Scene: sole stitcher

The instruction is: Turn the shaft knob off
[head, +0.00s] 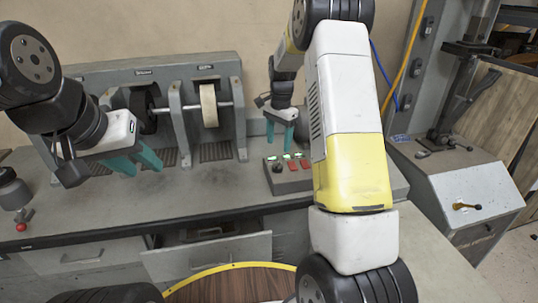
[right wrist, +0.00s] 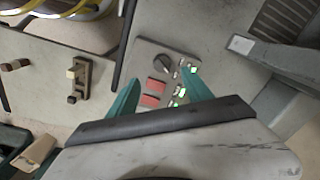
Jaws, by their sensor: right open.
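A grey control panel (head: 290,183) sits on the bench right of the machine. It carries a black round knob (head: 278,168), red switches and green-lit switches. In the right wrist view the knob (right wrist: 165,65) is just beyond the fingertips, near the gap between them. My right gripper (head: 281,146) is open and empty, pointing down above the panel. Its fingers (right wrist: 160,77) are spread in the wrist view, and contact with the knob cannot be seen. My left gripper (head: 145,168) looks open and empty, in front of the machine's left wheel. No label naming the knob is readable.
The grey machine (head: 158,72) has wheels on a shaft (head: 209,104) behind the grippers. A small device with a red ball (head: 22,227) stands at the bench's left end. An open drawer (head: 207,257) is below the bench. The bench between the grippers is clear.

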